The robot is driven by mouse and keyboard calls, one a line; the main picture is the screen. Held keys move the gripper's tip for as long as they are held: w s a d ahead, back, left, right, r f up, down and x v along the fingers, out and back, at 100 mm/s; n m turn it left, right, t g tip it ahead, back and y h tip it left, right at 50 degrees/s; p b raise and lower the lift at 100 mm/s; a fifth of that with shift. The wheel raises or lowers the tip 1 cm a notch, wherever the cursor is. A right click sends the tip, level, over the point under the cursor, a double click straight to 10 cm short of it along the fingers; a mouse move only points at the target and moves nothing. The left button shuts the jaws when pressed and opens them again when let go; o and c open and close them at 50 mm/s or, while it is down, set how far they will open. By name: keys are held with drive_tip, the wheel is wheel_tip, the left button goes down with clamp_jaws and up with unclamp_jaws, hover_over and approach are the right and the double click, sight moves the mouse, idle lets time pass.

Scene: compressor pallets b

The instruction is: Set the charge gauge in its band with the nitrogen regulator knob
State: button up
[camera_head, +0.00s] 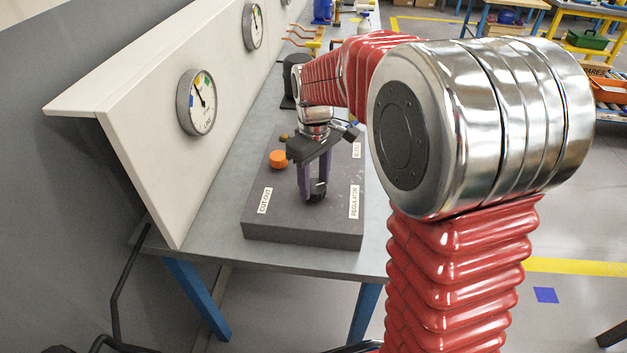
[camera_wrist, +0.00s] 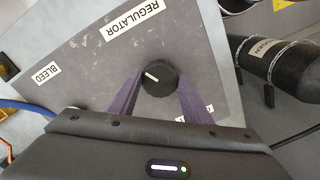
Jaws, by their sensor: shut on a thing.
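My gripper (camera_head: 314,190) points down over the dark grey block (camera_head: 300,231), its purple fingers closed around the black regulator knob (camera_head: 319,188). In the wrist view the knob (camera_wrist: 160,79) sits between the two fingers, below the REGULATOR label. A white mark on its face points up and left. A round dial gauge (camera_head: 196,102) is on the white sloped panel at left, with blue, orange and green marks. Its dark needle points up and slightly left. The lettering is too small to read surely, and I cannot tell whether the needle is inside a band.
An orange knob (camera_head: 278,159) stands on the block left of my gripper, near the CUT-OUT label (camera_head: 265,200). A second gauge (camera_head: 253,26) is farther along the panel. A black cylinder (camera_wrist: 287,66) labelled nitrogen lies at right in the wrist view. The near bench strip (camera_head: 212,220) is bare.

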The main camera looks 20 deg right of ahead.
drive_tip(key=shift+c, duration=1.2)
drive_tip(key=shift+m, duration=0.4)
drive_tip(key=shift+m, duration=1.4)
drive_tip(key=o, duration=1.1)
drive_tip(key=shift+c, duration=0.2)
drive_tip(key=shift+r, duration=0.1)
